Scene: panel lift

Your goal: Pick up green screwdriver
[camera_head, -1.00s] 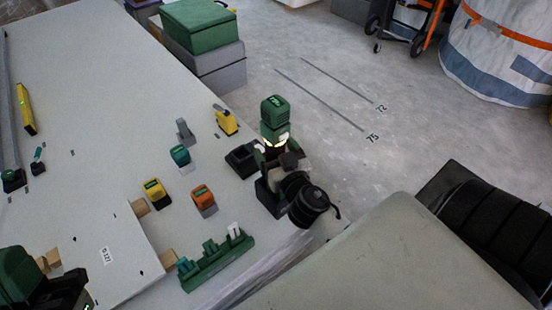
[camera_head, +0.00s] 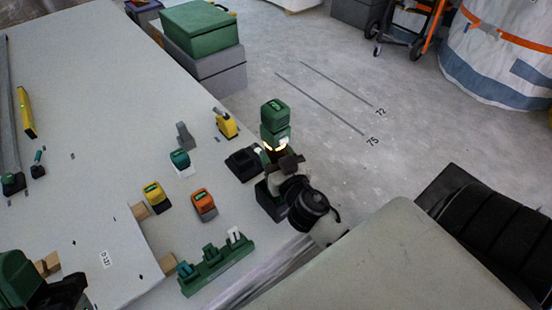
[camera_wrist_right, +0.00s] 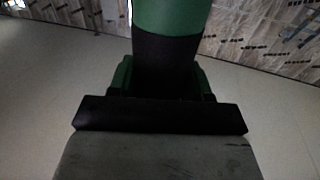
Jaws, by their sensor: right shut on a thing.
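The green screwdriver (camera_head: 275,110), a chunky green and black tool, stands upright at the table's right edge in the head view. My right gripper (camera_head: 284,160) is at its lower part, partly hidden by my dark wrist. In the right wrist view, the tool's green and black shaft (camera_wrist_right: 169,55) rises between the jaws of my right gripper (camera_wrist_right: 163,95), which is shut on it. Its lower end is hidden there by a dark bar. I cannot tell whether it still touches the table.
A dark block (camera_head: 243,163) sits close left of the tool. Orange (camera_head: 203,204), yellow (camera_head: 157,197) and teal (camera_head: 180,159) tools stand nearby. A green rack (camera_head: 215,265) lies at the front. A green case (camera_head: 200,30) is at the back.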

